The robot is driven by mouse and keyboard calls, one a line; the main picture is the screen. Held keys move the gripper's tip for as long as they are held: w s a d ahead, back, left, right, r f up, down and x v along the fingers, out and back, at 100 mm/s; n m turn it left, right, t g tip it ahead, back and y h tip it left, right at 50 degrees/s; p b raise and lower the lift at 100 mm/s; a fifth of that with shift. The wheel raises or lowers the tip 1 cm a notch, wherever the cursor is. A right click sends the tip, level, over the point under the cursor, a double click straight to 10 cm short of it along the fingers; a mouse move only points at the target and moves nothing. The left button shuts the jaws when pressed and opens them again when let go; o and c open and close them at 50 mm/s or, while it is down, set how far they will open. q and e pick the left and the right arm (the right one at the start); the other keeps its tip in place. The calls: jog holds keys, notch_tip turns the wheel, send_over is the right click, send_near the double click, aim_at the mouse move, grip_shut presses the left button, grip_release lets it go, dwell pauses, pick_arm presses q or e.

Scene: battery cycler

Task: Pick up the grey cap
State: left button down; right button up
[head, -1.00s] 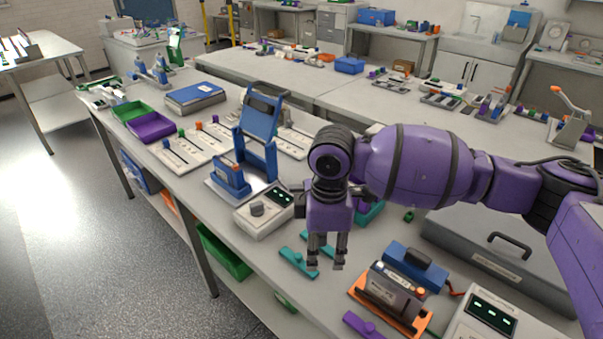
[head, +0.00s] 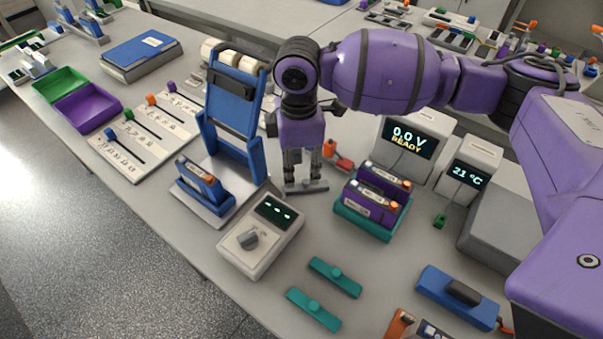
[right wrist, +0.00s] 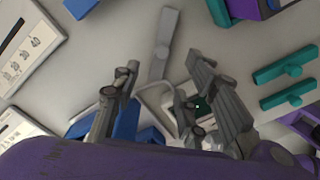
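The grey cap (head: 311,188) is a flat grey bar with a small knob. It lies on the table right of the blue stand, partly hidden by my fingers in the head view. My right gripper (head: 303,179) points down just over it. In the right wrist view, the open fingers (right wrist: 162,66) are on either side of the grey cap (right wrist: 161,58), with a gap on both sides. I cannot tell how far above the table the fingertips are. My left gripper is in neither view.
The blue stand (head: 233,105) rises close on the left, and a grey meter (head: 262,235) stands in front. A teal tray (head: 366,221) with purple batteries is on the right. Two teal caps (head: 335,277) lie nearer the front. A display unit (head: 415,140) stands behind the tray.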

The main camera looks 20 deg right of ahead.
aim_at(301, 187)
jog(key=shift+s+f, duration=0.3)
jog(key=shift+f, duration=0.45)
jog(key=f, duration=0.4)
jog(key=shift+w+d+f, duration=0.15)
jog(key=shift+w+f, duration=0.1)
jog(key=shift+f, duration=0.05)
jog(key=shift+c, duration=1.9)
jog(key=c, duration=0.6)
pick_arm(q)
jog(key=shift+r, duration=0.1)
pick_arm(e)
grip_shut()
